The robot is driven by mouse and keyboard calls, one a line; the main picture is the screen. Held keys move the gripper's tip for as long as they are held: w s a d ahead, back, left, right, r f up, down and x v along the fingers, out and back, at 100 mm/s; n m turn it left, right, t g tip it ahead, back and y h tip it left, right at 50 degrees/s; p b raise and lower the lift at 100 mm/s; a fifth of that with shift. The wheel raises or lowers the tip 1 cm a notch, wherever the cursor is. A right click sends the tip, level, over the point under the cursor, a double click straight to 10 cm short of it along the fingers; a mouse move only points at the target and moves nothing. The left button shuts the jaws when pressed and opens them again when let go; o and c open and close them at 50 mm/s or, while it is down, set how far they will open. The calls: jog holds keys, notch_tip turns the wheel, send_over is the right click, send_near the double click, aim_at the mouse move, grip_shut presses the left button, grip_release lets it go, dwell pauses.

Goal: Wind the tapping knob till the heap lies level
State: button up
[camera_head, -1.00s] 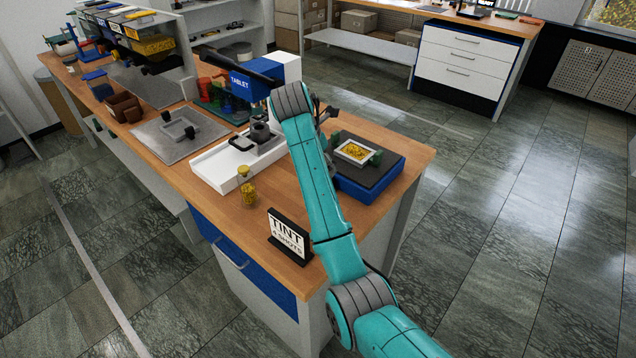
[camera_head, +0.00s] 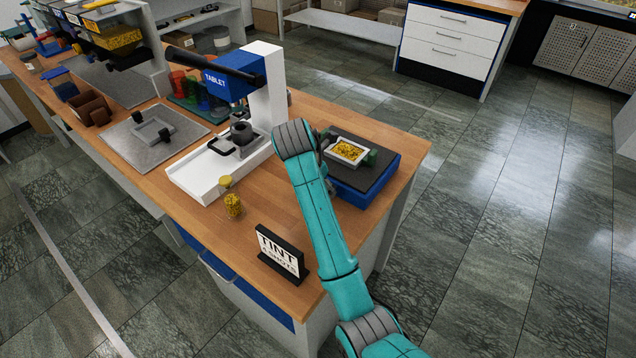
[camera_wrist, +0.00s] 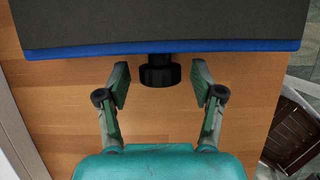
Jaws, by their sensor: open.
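The heap of yellow granules (camera_head: 348,151) lies in a white-rimmed frame on the dark top of a blue box (camera_head: 385,182) at the bench's right end. Its surface is too small to judge for level. In the wrist view, a black knob (camera_wrist: 160,75) sticks out from the blue edge of the box (camera_wrist: 200,47). My gripper (camera_wrist: 160,84) is open, with one finger on each side of the knob and a gap on both sides. The fingertips reach the knob's depth in the picture. In the head view my arm hides the knob and most of the gripper.
A white and blue tablet press (camera_head: 265,85) stands left of my arm. A yellow-filled jar (camera_head: 233,206) and a TINT sign (camera_head: 282,252) stand near the front edge. A grey plate (camera_head: 125,142) lies further left. Bare wood shows around the knob.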

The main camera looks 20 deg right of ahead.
jog(key=c, duration=1.1)
jog(key=shift+s+d+f+t+y, duration=0.1)
jog(key=shift+s+d+t+y, duration=0.1)
jog(key=shift+t+y, duration=0.45)
jog(key=shift+s+m+t+y, duration=0.1)
jog(key=shift+m+t+y, duration=0.5)
jog(key=shift+t, duration=0.55)
jog(key=o, duration=1.1)
jog(key=v, duration=0.7)
jog(key=shift+r, duration=0.25)
